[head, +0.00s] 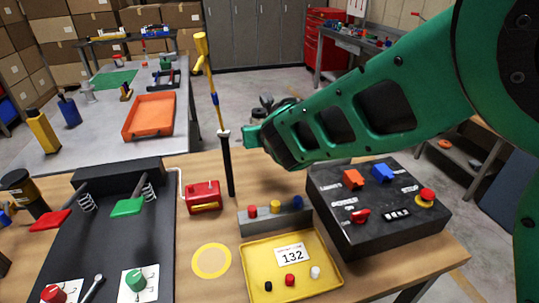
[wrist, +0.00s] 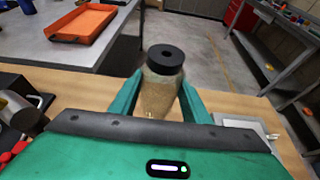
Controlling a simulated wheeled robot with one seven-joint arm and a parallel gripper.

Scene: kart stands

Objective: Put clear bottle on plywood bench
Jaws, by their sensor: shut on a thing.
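My gripper (wrist: 160,95) is shut on the clear bottle (wrist: 158,90), which has a black cap (wrist: 166,57) with a small hole in its top. The see-through bottle stands between the two green fingers in the wrist view. In the head view my gripper (head: 262,133) is above the far edge of the plywood bench (head: 330,274), right of a black post; the bottle is mostly hidden there. The bench top also shows beneath the bottle in the wrist view (wrist: 225,103). I cannot tell the exact gap between bottle and bench.
The bench holds a yellow tray (head: 258,276) with a 132 label, a black control box (head: 380,235), a red box (head: 204,197), a black pedal board (head: 110,235) and a tall post (head: 228,165). A yellow ring (head: 211,260) marks bare wood. A grey table (head: 90,140) stands behind.

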